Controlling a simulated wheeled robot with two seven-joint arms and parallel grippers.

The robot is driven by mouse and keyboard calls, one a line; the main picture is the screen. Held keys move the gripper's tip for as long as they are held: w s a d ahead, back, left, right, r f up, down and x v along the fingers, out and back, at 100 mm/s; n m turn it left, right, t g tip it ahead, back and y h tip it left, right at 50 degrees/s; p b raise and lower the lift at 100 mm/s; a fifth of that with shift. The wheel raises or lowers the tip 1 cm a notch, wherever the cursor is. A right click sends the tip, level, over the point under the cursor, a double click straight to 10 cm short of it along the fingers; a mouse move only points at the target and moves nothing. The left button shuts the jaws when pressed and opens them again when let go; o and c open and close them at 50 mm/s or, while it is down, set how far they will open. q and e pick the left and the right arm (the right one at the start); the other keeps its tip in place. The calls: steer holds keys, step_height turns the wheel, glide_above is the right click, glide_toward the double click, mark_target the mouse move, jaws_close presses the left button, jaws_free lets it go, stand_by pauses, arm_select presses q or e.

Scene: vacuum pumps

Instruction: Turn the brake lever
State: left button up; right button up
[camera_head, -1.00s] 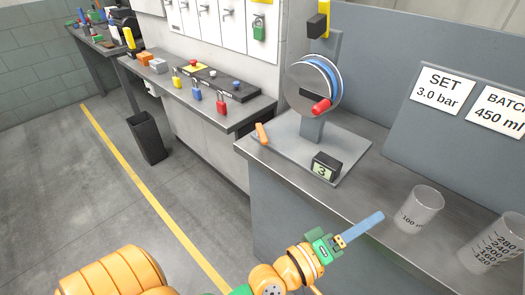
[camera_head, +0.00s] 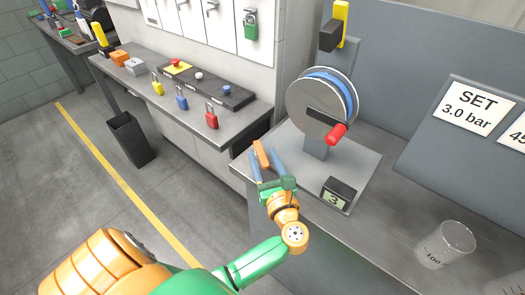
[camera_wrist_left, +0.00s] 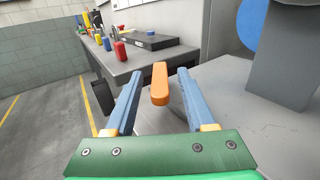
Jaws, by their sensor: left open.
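The brake lever (camera_head: 261,153) is a short orange bar at the left front edge of the winch's grey base plate. In the left wrist view the orange lever (camera_wrist_left: 159,84) stands between the two blue fingers, with a gap on each side. My left gripper (camera_head: 266,158) is open around the lever and does not visibly touch it. The left wrist view shows the open gripper (camera_wrist_left: 158,95) too. The lever's lower end is partly hidden in the head view. My right gripper is not in view.
The winch drum (camera_head: 318,103) with its red crank handle (camera_head: 336,134) stands behind the lever. A small display reading 3 (camera_head: 336,195) sits on the plate. A beaker (camera_head: 445,244) stands at right. A side bench with padlocks lies left, and a black bin (camera_head: 130,139) on the floor.

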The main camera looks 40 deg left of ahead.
arm_select(q)
steer(key=shift+w+a+f, duration=0.25)
steer(key=shift+w+a, duration=0.15)
steer(key=shift+a, duration=0.15)
steer(key=shift+s+d+r, duration=0.15)
steer(key=shift+c, duration=1.3)
steer(key=shift+d, duration=0.1)
jaws_close()
